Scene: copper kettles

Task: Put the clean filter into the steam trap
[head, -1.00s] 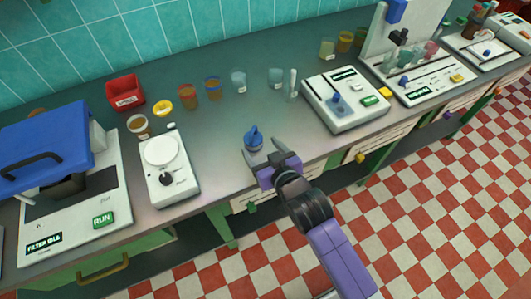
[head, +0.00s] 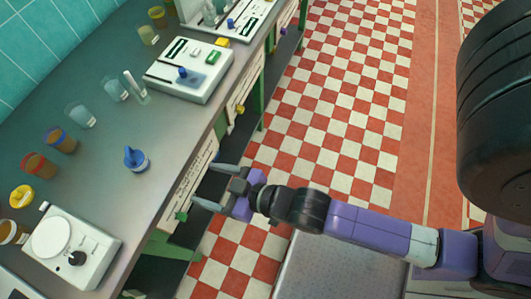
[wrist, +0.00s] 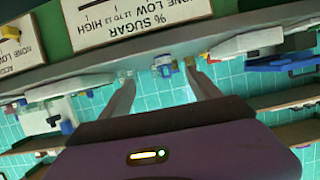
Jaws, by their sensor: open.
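I cannot make out a clean filter or a steam trap for certain in these views. My gripper (head: 203,184) is open and empty, just off the front edge of the counter, with its fingers pointing toward the drawer fronts. In the wrist view, the two fingers (wrist: 158,72) are spread with nothing between them.
The grey counter (head: 105,130) holds a white scale-like device (head: 70,255), several cups and jars (head: 60,140), and a white panelled device (head: 190,68). Labelled drawer fronts (head: 195,165) line its edge. The checkered floor (head: 340,110) to the right is clear. A large black rounded shape (head: 495,110) fills the upper right.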

